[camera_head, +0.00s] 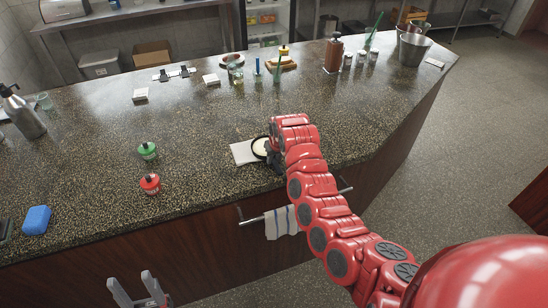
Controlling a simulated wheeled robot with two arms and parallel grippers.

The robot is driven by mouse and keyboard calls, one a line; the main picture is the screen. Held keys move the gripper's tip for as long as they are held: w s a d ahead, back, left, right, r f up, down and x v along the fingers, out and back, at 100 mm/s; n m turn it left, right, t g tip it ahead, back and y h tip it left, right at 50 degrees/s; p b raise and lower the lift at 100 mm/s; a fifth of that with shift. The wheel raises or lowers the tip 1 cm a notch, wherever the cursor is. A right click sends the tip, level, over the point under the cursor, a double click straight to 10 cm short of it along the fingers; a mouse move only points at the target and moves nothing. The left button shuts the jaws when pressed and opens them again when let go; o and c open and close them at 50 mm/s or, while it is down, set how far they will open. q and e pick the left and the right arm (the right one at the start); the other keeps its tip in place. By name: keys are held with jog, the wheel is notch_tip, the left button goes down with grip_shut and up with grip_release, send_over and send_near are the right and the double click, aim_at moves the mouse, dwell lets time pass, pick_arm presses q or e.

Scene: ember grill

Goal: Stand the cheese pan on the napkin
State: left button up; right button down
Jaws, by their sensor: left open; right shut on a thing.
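The cheese pan (260,147) is a small dark round pan with pale contents, near the counter's front edge. It overlaps the right part of the white napkin (240,153), which lies flat on the counter. I cannot tell whether the pan touches the napkin or is just above it. My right gripper (275,161) is at the pan's right side, shut on it; my red arm partly hides the pan and the fingers. My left gripper (139,295) is open and empty, low in front of the counter at the lower left.
A blue block (37,220) lies at the far left. A striped towel (281,222) hangs on the front rail (252,220). The counter (200,125) around the napkin is mostly clear.

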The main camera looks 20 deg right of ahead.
jog(key=shift+f, duration=0.4)
jog(key=c, duration=0.7)
grip_release()
